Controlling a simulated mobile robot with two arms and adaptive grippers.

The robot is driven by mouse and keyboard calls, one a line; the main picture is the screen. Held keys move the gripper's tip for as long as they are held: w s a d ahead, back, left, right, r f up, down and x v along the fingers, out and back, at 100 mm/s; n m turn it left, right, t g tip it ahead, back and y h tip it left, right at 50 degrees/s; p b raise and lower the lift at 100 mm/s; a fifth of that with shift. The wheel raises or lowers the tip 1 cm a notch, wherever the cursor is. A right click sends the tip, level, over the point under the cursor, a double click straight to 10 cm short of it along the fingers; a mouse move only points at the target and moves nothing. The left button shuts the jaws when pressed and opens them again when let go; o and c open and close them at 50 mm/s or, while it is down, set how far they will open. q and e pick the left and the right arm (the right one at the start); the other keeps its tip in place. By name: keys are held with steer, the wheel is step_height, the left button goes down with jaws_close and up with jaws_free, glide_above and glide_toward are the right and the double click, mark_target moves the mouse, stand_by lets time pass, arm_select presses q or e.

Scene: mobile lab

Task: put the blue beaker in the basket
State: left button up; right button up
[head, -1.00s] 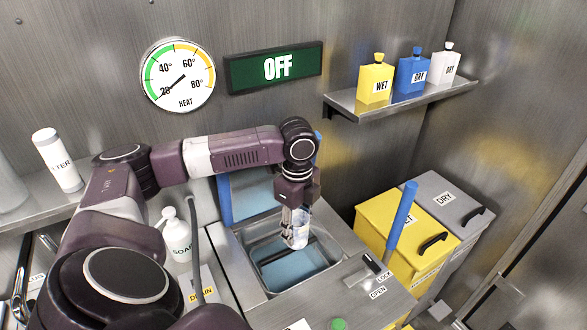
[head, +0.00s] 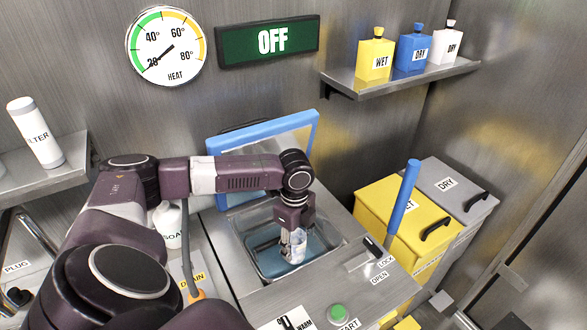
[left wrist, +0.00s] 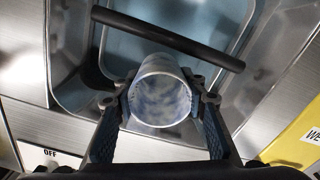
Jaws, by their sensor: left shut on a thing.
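My left gripper (head: 293,238) is shut on a pale, translucent, bluish-white beaker (head: 296,250). In the left wrist view the beaker (left wrist: 161,98) sits between the two fingers, its round open mouth facing the camera. In the head view gripper and beaker are at the opening of a metal basin (head: 240,228) with a blue floor. In the left wrist view a black bar (left wrist: 168,38) crosses over the basin just beyond the beaker; it may be the basket's handle. The basket's body is hard to make out, and I cannot tell whether the beaker touches anything. My right gripper is not in view.
A blue-framed lid (head: 313,130) stands raised behind the basin. A blue lever (head: 403,200) rises at the right, by yellow WET (head: 385,205) and grey DRY (head: 445,180) bins. A soap bottle (head: 168,225) is left of the basin; a green START button (head: 338,312) is in front.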

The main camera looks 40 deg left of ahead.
arm_select(q)
step_height(320, 180, down, 12)
steer(key=shift+r, duration=0.2)
stand_by(0.4)
steer(key=o, duration=1.1)
steer(key=shift+f, duration=0.1)
step_height(320, 180, up, 12)
steer(key=shift+r, duration=0.15)
steer(key=shift+r, duration=0.1)
